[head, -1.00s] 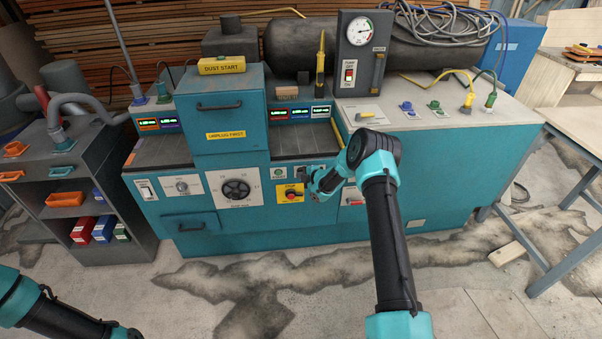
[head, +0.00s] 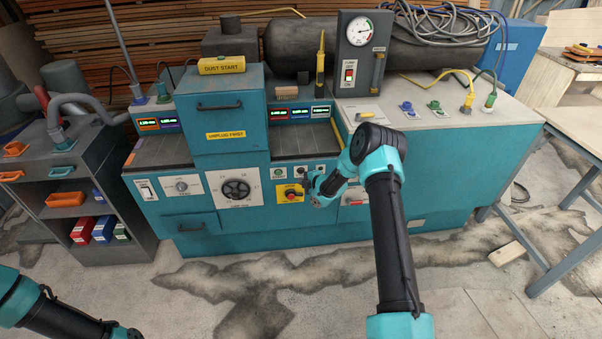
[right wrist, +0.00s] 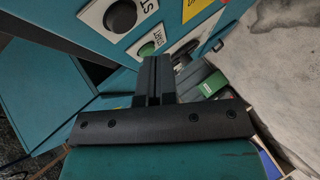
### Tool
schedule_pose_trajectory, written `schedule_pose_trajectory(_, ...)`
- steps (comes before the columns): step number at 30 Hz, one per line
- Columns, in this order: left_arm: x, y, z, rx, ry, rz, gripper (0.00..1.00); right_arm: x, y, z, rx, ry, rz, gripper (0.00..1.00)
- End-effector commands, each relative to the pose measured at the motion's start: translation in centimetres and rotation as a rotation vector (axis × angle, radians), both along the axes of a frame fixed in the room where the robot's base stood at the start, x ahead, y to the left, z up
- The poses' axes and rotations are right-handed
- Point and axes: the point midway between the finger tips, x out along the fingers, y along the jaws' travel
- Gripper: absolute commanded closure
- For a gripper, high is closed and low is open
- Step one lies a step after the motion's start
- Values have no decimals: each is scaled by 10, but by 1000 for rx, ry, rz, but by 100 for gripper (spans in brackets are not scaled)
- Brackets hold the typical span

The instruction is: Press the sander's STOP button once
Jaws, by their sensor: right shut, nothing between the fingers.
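The teal machine's front panel holds a small white plate with a dark round button (head: 298,171), beside a green START button (head: 279,173). In the right wrist view the dark button (right wrist: 120,15) has a label starting "ST", partly cut off; the green START button (right wrist: 147,50) is closer to the fingers. A red button on a yellow plate (head: 290,194) sits below them. My right gripper (head: 306,178) is in front of the panel, just right of these buttons. Its fingers (right wrist: 155,65) are shut and empty; whether they touch the panel is unclear. My left gripper is out of view.
A large dial (head: 236,190) and a switch plate (head: 146,189) lie left of the buttons. A drawer (head: 190,222) is below. A wooden table stands at the right.

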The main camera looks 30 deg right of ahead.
Motion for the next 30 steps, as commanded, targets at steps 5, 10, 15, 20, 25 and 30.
schedule_pose_trajectory(5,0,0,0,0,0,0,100,-13,6,0,1,0,0,100)
schedule_pose_trajectory(10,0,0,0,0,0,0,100,-24,10,0,1,0,0,100)
schedule_pose_trajectory(15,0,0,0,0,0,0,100,-27,11,0,1,-1,-1,100)
schedule_pose_trajectory(20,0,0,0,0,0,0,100,-27,11,0,1,0,0,100)
schedule_pose_trajectory(25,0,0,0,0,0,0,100,-27,11,0,1,0,0,100)
schedule_pose_trajectory(30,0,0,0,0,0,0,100,-27,11,0,1,0,0,100)
